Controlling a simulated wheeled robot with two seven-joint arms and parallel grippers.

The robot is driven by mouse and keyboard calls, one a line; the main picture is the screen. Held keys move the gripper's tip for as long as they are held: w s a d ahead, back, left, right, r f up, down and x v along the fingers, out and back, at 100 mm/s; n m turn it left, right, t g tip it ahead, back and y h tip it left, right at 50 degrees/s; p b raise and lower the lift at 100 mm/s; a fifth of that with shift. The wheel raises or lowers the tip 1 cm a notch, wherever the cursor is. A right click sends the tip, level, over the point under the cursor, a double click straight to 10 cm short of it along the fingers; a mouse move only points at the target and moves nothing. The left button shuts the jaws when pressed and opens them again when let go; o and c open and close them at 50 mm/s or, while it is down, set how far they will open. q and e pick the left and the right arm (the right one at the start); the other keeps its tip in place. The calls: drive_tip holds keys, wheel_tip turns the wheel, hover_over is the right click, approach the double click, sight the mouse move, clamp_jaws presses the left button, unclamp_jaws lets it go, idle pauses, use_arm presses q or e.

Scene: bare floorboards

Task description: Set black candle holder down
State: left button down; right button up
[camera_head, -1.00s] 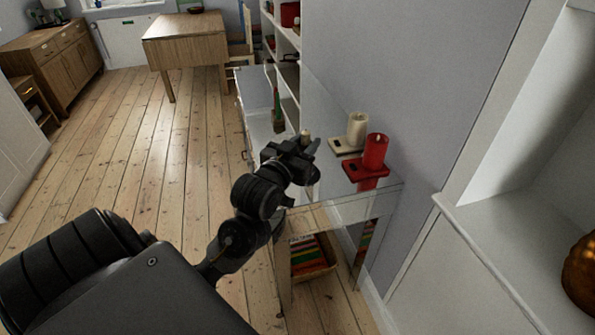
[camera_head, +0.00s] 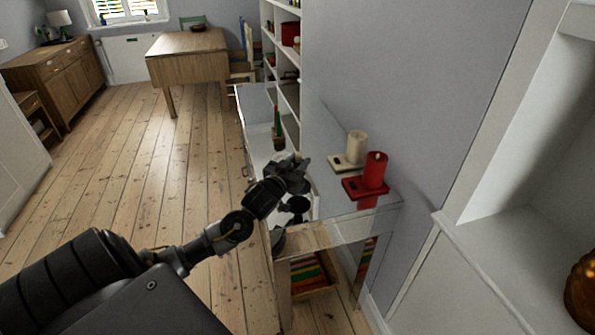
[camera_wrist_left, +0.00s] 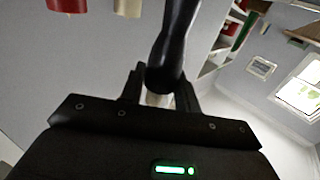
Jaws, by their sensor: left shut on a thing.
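My left gripper (camera_head: 292,175) is above the left end of a glossy, mirrored side table (camera_head: 345,228). It also shows in the left wrist view (camera_wrist_left: 161,88), with its two fingers shut on the black candle holder (camera_wrist_left: 171,42), a smooth, dark, slender piece. In the head view a dark round part of the candle holder (camera_head: 298,204) shows just below the gripper, close over the tabletop. I cannot tell whether it touches the surface. The gripper hides the rest of it. My right gripper is not in view.
A red candle (camera_head: 375,170) on a red holder (camera_head: 363,188) and a cream candle (camera_head: 356,147) on a cream holder (camera_head: 344,164) stand at the table's wall side. The table's near part is clear. A white bookshelf (camera_head: 288,105) stands beyond.

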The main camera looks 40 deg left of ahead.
use_arm(q)
drive_tip(key=shift+w+a+f, duration=0.1)
drive_tip(key=shift+f, duration=0.75)
drive_tip(key=shift+w+a+f, duration=0.1)
drive_tip(key=shift+f, duration=0.75)
drive_tip(key=shift+f, duration=0.1)
drive_tip(key=c, duration=1.4)
unclamp_jaws()
drive_tip(key=shift+f, duration=0.1)
drive_tip(key=o, duration=0.4)
drive_tip(key=shift+s, duration=0.1)
